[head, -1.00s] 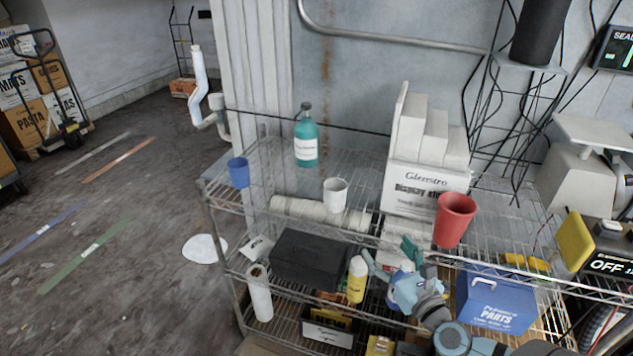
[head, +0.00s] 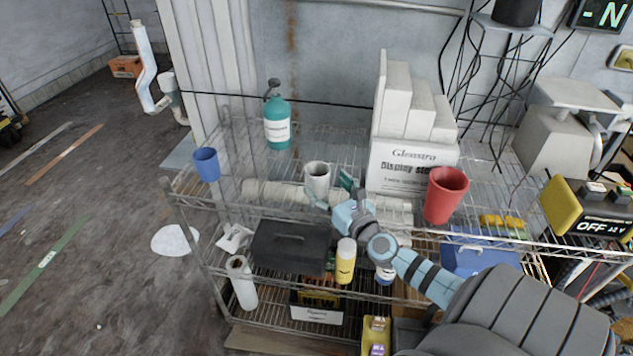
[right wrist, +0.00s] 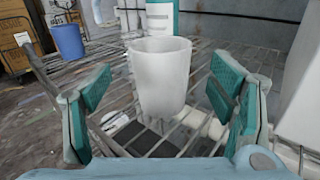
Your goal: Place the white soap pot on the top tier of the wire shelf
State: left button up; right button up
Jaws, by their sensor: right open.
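My left gripper is not in view.
On the top tier stand a blue cup (head: 206,164), a teal bottle (head: 277,117), a white stepped display box (head: 411,165) and a red cup (head: 445,196). A black case (head: 290,247) and a yellow bottle (head: 345,262) are below. Wire shows bare between blue cup and pot.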

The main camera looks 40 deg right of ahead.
aim_at(312, 168)
jog(key=w, duration=0.2)
jog(key=w+d, duration=0.1)
jog(key=w, duration=0.2)
jog(key=shift+w+b, duration=0.1)
jog(key=shift+b, duration=0.25)
jog(key=c, duration=1.2)
